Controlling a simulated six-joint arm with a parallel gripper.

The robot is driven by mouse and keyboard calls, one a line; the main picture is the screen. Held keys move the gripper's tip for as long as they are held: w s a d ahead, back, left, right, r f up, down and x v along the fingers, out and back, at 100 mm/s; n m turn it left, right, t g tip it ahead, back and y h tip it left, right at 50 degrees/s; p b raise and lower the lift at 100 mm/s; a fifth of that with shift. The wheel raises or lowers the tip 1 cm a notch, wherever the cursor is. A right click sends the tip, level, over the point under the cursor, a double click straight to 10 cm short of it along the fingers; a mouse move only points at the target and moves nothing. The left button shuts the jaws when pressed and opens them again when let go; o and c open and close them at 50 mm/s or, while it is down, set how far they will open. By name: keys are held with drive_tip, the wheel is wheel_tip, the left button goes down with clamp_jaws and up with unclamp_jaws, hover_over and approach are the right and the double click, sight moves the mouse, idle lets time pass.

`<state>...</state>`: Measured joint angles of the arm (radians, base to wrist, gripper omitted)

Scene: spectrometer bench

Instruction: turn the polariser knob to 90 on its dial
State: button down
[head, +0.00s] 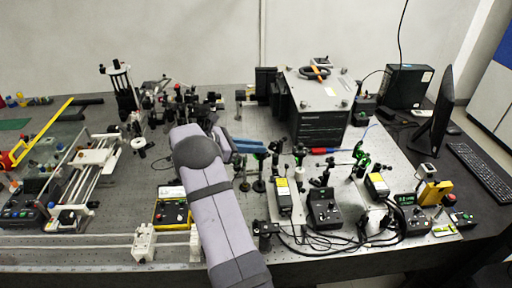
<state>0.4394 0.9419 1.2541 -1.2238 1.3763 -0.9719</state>
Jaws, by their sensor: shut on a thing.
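My arm reaches from the bottom edge of the head view up to the middle of the bench, and its grey wrist bends there. My gripper's fingers are hidden behind the wrist, so I cannot see what they touch. I cannot pick out the polariser knob or its dial, nor read any setting. A cluster of black optical mounts (180,101) stands just beyond the wrist.
A large dark instrument box (322,124) stands right of the wrist. Green-ringed optics (360,152) and a black control box (324,208) stand to the right. A yellow-edged box (172,213) sits left of my arm. A monitor (434,116) stands far right.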

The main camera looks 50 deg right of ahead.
drive_tip(key=shift+w+d+m+g+y, duration=0.1)
drive_tip(key=shift+m+g+y, duration=0.35)
drive_tip(key=shift+m+g, duration=0.35)
drive_tip(key=shift+w+d+m+g+y, duration=0.1)
drive_tip(key=shift+m+g+y, duration=0.35)
drive_tip(key=shift+m+g, duration=0.3)
drive_tip(key=c, duration=1.7)
unclamp_jaws()
drive_tip(key=shift+r, duration=0.15)
wheel_tip(320, 180, up, 10)
drive_tip(key=shift+f, duration=0.1)
